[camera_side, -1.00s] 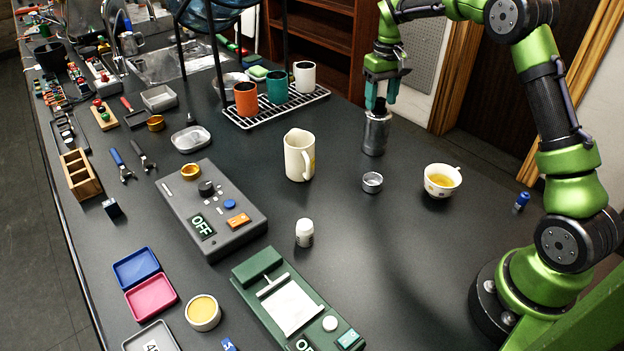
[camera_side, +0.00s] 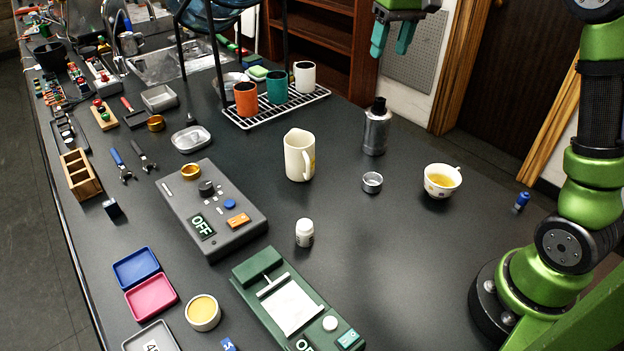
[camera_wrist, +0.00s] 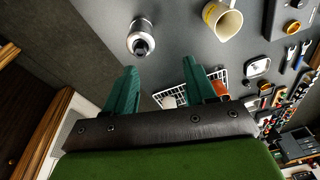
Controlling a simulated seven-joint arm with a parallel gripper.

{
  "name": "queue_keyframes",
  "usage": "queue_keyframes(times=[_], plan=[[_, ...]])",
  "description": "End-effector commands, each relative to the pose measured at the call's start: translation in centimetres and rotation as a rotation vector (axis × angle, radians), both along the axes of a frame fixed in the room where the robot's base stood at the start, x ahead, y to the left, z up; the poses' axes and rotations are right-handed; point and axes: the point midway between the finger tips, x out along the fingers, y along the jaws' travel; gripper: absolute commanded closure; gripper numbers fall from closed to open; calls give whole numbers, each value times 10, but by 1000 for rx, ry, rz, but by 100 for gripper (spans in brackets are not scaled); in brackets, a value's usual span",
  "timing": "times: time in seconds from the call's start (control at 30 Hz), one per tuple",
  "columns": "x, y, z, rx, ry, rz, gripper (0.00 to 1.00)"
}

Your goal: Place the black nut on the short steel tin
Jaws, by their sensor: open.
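A black piece, which looks like the black nut (camera_side: 378,105), sits on top of a taller steel canister (camera_side: 375,134). In the wrist view the black piece (camera_wrist: 142,44) shows on the canister (camera_wrist: 141,27) near the top. A short steel tin (camera_side: 372,182) stands upright on the table just in front of the canister; nothing shows on top of it. My gripper (camera_side: 392,45) is open and empty, well above the black piece and apart from it. Its two teal fingers (camera_wrist: 160,75) show spread in the wrist view with nothing between them.
A cream mug (camera_side: 298,156) stands left of the canister, and a cup of yellow liquid (camera_side: 441,181) stands to the right. A wire rack (camera_side: 260,115) with several cups is behind left. A white bottle (camera_side: 304,233) stands in front. The table right of the bottle is clear.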

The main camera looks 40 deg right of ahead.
Motion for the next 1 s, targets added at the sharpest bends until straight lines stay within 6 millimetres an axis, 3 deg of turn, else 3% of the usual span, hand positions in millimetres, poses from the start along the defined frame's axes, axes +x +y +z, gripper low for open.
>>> queue_keyframes(times=[0.07,0.2,0.4,0.5,0.7,1.0], plan=[[-29,27,13,14,-71,5,44],[-78,66,15,50,-185,-3,44],[-150,110,-7,124,-339,-37,44],[-176,123,-24,158,-398,-58,44],[-202,134,-47,197,-460,-87,44],[-205,135,-50,202,-468,-92,44]])
